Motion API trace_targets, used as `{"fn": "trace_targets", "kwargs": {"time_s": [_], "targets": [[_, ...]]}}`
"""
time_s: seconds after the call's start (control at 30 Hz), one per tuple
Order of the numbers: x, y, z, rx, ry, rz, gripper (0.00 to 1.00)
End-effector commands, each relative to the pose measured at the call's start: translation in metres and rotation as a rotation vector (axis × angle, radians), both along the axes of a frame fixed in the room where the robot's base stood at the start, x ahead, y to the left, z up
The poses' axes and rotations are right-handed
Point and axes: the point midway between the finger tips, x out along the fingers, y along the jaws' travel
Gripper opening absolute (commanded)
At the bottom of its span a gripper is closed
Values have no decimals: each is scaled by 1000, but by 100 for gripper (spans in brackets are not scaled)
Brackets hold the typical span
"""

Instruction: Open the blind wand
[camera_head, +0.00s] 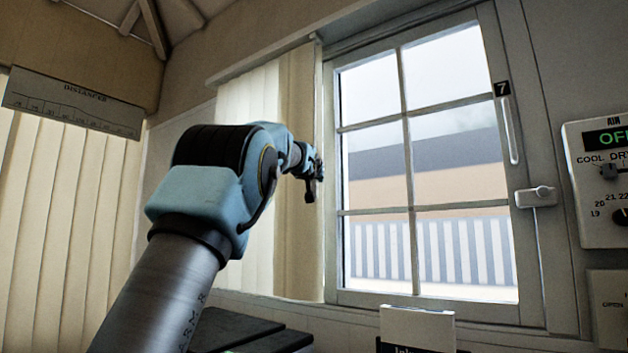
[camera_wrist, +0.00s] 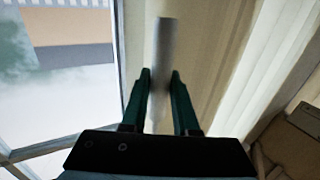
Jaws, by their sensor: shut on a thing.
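The blind wand (camera_wrist: 164,45) is a thin pale rod in the wrist view, standing between my two fingers. My gripper (camera_wrist: 160,84) is shut on it, with a length of the rod showing beyond the fingertips. In the head view my gripper (camera_head: 312,180) is at the blind's edge beside the window, and my arm hides much of the blind there. The wand cannot be made out in that view. The cream vertical blind (camera_head: 298,110) is gathered at the left side of the window, and its slats (camera_wrist: 205,50) hang behind the wand in the wrist view.
The window (camera_head: 408,180) is right of the blind, with a latch handle (camera_head: 536,196) on its right frame. A control panel (camera_head: 600,180) is on the right wall. A white box (camera_head: 417,326) stands low in front. Another cream blind (camera_head: 60,220) hangs at the far left.

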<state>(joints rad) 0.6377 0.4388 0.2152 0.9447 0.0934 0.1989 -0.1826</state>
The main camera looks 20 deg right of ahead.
Motion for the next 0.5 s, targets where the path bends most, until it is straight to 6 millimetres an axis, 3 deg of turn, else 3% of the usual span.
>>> {"fn": "trace_targets", "kwargs": {"time_s": [0.1, 0.13, 0.2, 0.37, 0.5], "targets": [[0, 0, 1, 0, -1, 0, 0], [0, 0, 1, 0, -1, 0, 32], [0, 0, 1, 0, -1, 0, 39], [0, 0, 0, 0, -1, 0, 57], [0, 0, 0, 0, 0, 0, 58]]}}
